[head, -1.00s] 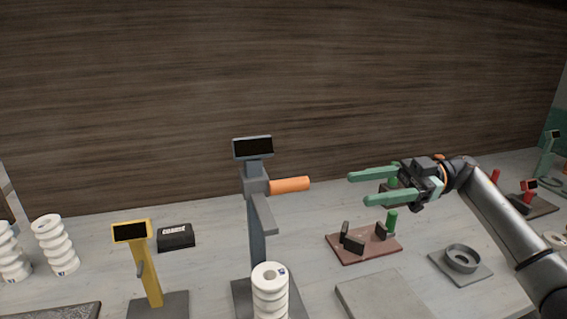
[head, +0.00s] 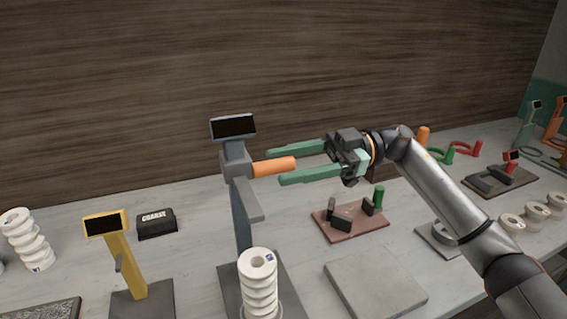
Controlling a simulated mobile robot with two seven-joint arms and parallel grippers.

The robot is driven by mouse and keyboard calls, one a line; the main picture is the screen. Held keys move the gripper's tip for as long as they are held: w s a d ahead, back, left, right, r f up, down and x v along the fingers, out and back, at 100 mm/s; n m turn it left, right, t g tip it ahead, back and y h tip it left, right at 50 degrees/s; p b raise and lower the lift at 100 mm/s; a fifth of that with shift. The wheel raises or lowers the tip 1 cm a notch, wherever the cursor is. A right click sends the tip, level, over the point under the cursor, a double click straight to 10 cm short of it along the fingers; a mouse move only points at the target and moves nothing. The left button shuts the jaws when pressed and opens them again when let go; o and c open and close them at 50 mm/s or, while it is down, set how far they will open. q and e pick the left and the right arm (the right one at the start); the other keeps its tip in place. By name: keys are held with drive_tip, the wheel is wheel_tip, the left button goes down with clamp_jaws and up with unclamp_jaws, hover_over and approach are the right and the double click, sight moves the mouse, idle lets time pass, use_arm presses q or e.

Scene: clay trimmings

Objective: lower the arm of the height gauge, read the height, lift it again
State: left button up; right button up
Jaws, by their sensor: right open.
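The grey height gauge (head: 241,212) stands upright left of centre in the head view, with a dark, blank display (head: 233,127) on top. An orange handle (head: 274,167) sticks out to the right from its sliding head, and a grey arm (head: 247,200) reaches forward below it. A stack of white rings (head: 258,285) stands in front of the gauge, below the arm. My right gripper (head: 275,166) is open, its green fingers reaching left on either side of the orange handle's outer end in the picture. I cannot tell whether they touch it. My left gripper is not in view.
A yellow gauge (head: 122,262) and a black block marked COARSE (head: 157,223) stand to the left, with another white stack (head: 27,240). A grey slab (head: 375,283) and a reddish fixture plate (head: 350,222) lie to the right. A wooden wall closes the back.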

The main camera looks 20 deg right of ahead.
drive_tip(key=shift+a, duration=0.6)
clamp_jaws()
idle(1.1)
